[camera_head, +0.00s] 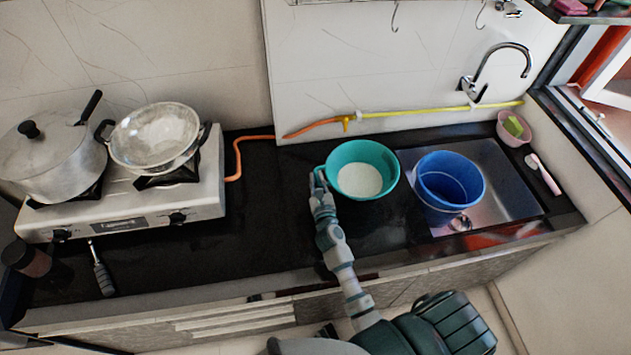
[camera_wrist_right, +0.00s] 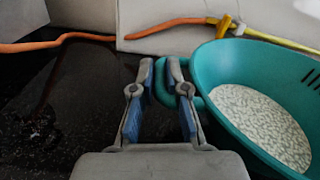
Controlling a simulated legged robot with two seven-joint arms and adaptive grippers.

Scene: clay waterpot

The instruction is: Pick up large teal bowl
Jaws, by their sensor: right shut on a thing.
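The large teal bowl (camera_head: 374,154) stands on the black counter just left of the sink. It holds a layer of white, rice-like grains. My right gripper (camera_head: 319,180) reaches the bowl's left side, where a small teal handle sticks out. In the right wrist view the gripper (camera_wrist_right: 160,75) has its fingertips at the handle, shut on it, with the bowl (camera_wrist_right: 215,75) to the right. The exact contact is partly hidden by the fingers. My left gripper is not in view.
A blue bucket (camera_head: 448,181) stands in the metal sink (camera_head: 507,189) to the right. A gas stove (camera_head: 205,195) with a pot (camera_head: 50,165) and a metal pan (camera_head: 155,135) is at left. An orange and yellow hose (camera_head: 430,112) runs behind. The counter between stove and bowl is clear.

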